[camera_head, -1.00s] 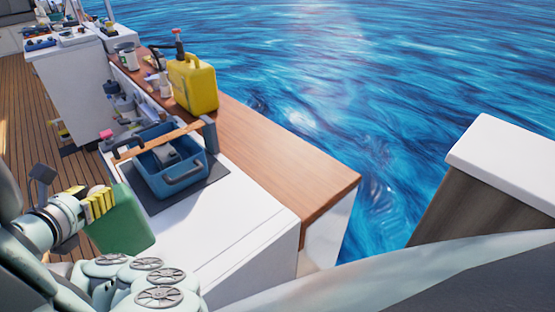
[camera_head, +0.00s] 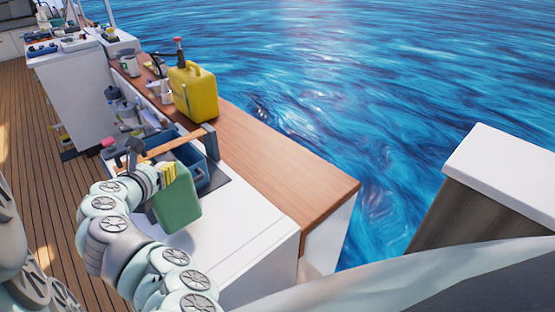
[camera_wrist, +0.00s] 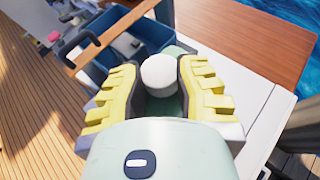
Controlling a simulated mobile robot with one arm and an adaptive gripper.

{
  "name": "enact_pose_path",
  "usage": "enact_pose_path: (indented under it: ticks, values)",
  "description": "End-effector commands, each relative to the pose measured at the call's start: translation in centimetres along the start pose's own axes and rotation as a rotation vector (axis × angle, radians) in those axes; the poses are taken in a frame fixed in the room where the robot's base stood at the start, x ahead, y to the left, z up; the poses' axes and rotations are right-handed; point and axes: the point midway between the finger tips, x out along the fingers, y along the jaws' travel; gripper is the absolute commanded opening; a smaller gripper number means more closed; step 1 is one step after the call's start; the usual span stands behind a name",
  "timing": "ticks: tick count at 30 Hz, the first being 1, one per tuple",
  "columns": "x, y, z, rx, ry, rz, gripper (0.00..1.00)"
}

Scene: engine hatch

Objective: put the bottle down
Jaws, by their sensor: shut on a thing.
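The bottle (camera_head: 178,203) is green and hangs below my gripper (camera_head: 166,173) in the head view, roughly upright, in front of the white hatch surface. In the wrist view its white cap (camera_wrist: 159,74) shows between the yellow fingers of my gripper (camera_wrist: 158,88), with a little dark green body (camera_wrist: 163,105) below it. The gripper is shut on the bottle near its top. The bottle's base looks to be over or near the white surface; I cannot tell whether it touches.
A blue crate (camera_head: 213,174) stands behind the bottle on a dark mat, with a wooden bar (camera_head: 172,145) across it. A yellow canister (camera_head: 194,95) stands on the wooden ledge (camera_head: 270,160). The white surface (camera_head: 250,235) to the right of the bottle is clear.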

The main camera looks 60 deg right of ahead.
Motion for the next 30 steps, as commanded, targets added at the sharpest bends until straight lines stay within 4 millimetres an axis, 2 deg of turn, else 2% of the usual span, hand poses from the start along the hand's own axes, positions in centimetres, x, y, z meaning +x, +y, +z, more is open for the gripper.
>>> enact_pose_path:
  ticks: [1,8,19,29,30]
  values:
    - [0.2,-0.2,0.5,0.003,-0.009,0.0,0.0]
    - [1.0,-0.8,0.6,0.001,-0.007,-0.004,0.0]
    - [2.3,-0.6,-2.3,0.0,-0.006,0.002,0.0]
    - [2.4,-0.4,-2.7,-0.001,-0.007,0.006,0.0]
    - [2.4,-0.4,-2.9,0.001,-0.001,0.006,0.39]
